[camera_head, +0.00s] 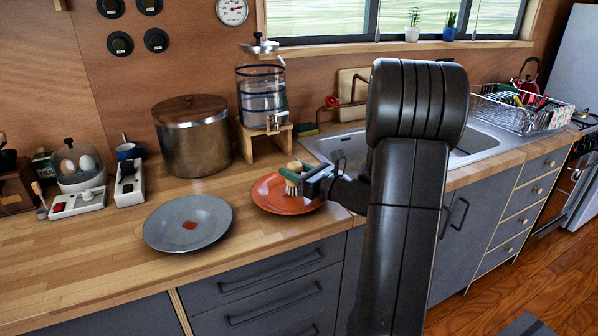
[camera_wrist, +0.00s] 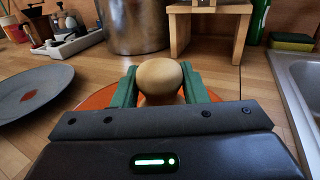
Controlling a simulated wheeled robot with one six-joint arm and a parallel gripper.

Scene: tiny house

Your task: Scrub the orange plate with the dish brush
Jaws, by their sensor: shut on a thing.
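The orange plate (camera_head: 268,200) lies on the wooden counter just left of the sink, and its rim shows behind my gripper in the wrist view (camera_wrist: 98,99). The dish brush (camera_head: 292,188) has a round wooden knob (camera_wrist: 159,76) and pale bristles. My gripper (camera_head: 297,178) is shut on the brush, with a green finger on each side of the knob. The brush is over the plate, bristles down. I cannot tell whether the bristles touch the plate. My gripper hides part of the plate in the wrist view.
A grey plate (camera_head: 160,232) with a red-brown patch lies to the left. A metal pot (camera_head: 192,145) and a water dispenser on a wooden stand (camera_head: 248,146) are behind. The sink (camera_head: 335,146) is at right, with a dish rack (camera_head: 500,110) beyond. A sponge (camera_wrist: 291,41) lies near the sink.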

